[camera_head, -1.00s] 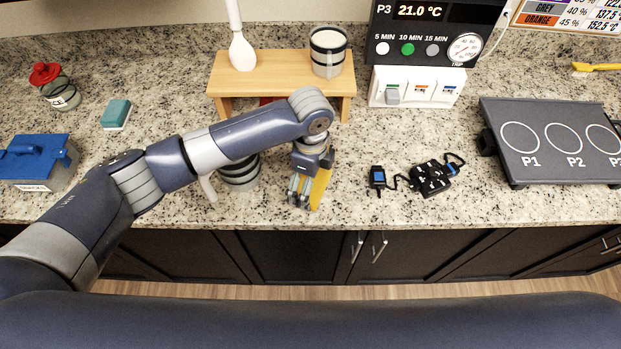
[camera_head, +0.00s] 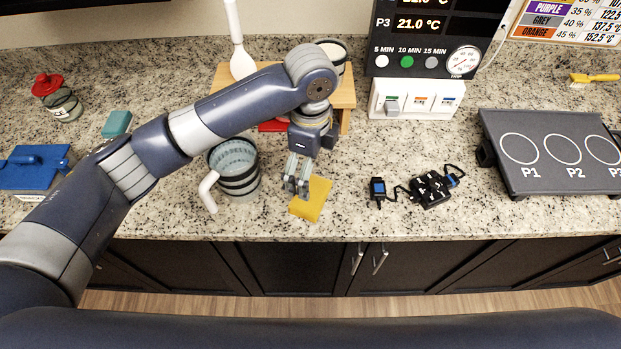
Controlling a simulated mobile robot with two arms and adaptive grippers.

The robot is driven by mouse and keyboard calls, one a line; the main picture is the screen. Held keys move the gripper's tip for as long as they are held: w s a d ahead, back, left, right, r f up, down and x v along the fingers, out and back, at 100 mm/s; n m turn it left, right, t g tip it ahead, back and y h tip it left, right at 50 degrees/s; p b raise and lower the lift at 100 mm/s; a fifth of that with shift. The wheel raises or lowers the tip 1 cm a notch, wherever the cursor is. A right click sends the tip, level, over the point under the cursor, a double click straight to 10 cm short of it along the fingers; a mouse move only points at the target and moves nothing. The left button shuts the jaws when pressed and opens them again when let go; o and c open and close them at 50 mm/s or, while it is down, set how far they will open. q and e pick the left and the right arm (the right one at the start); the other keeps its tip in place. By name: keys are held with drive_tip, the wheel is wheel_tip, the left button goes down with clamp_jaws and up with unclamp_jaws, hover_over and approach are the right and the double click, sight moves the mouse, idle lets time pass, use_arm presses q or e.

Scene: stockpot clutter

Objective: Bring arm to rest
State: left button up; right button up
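My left arm reaches in from the left over the counter. Its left gripper (camera_head: 297,187) points down just left of and above a yellow block (camera_head: 313,201). The two fingertips show a gap between them, with nothing seen held. The yellow block lies on the counter near the front edge, its upper left partly behind the fingers. My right gripper is not in view.
A grey-banded pitcher (camera_head: 238,181) stands close left of the gripper. A wooden stand (camera_head: 345,95) with a cup (camera_head: 334,50) is behind the arm. A black cabled device (camera_head: 432,189) and a hotplate (camera_head: 550,178) are to the right.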

use_arm(q)
drive_tip(key=shift+r, duration=0.8)
